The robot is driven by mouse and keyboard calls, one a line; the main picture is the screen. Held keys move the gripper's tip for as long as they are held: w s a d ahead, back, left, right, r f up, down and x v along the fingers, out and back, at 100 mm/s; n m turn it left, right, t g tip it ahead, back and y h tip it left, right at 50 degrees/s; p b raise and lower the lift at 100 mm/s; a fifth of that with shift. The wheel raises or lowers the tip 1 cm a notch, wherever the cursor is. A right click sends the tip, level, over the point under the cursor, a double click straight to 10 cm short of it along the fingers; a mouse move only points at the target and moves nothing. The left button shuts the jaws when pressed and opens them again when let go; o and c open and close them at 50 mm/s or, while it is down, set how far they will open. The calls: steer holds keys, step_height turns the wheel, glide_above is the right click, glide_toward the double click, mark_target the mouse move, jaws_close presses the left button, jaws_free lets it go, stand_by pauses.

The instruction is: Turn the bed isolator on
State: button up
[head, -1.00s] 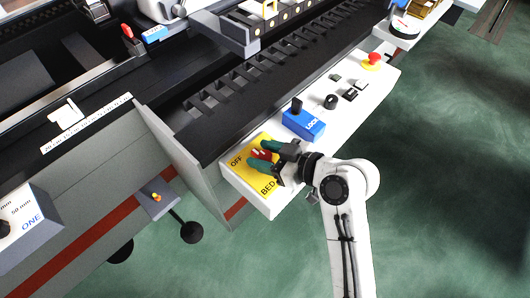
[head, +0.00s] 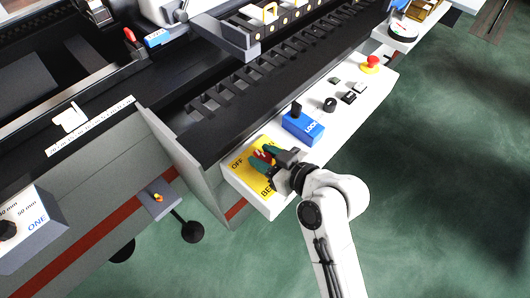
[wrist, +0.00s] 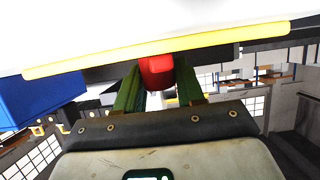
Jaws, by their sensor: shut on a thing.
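The bed isolator is a yellow plate (head: 247,179) marked OFF and BED, with a red switch (head: 261,157), at the near left end of the white control panel. My gripper (head: 264,157) reaches over the plate from the right, with its green fingers on either side of the red switch. In the wrist view, the red switch (wrist: 156,72) sits between the green fingers (wrist: 158,88), and the yellow plate (wrist: 90,66) shows edge-on beyond them. My gripper is shut on the switch. The fingers and wrist hide part of the switch and some lettering.
A blue LOCK box (head: 303,127) with a black knob stands just right of the plate. Several black controls and a red emergency button (head: 371,62) follow along the panel. A black slatted bed (head: 240,110) runs behind. Green floor is open at the right.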

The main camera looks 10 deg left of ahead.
steer(key=m+t+h+p, duration=0.1)
steer(key=m+t+h, duration=0.1)
steer(key=shift+m+p, duration=0.3)
steer(key=shift+p, duration=0.05)
steer(key=m+t+h, duration=0.1)
steer(key=m+h, duration=0.1)
steer(key=shift+f+m+t+h+b, duration=0.2)
steer(key=shift+m+t+h+b, duration=0.1)
steer(key=shift+t+h+b, duration=0.1)
steer(key=m+h+b, duration=0.2)
steer(key=m+t+h+b, duration=0.1)
steer(key=m+h+b, duration=0.1)
steer(key=b, duration=0.1)
steer(key=shift+a+f+h+b, duration=0.1)
steer(key=shift+f+h+b, duration=0.05)
steer(key=shift+h+b, duration=0.25)
steer(key=m+h+b, duration=0.2)
steer(key=m+h, duration=0.1)
steer(key=h, duration=0.1)
steer(key=shift+m+b, duration=0.3)
steer(key=shift+b, duration=0.1)
steer(key=shift+r+m+g+h+b, duration=0.2)
steer(key=shift+m+g+h+b, duration=0.4)
steer(key=shift+m+h, duration=0.7)
steer(key=shift+h, duration=0.3)
steer(key=o, duration=0.9)
steer(key=shift+r, duration=0.1)
steer(key=shift+o, duration=0.2)
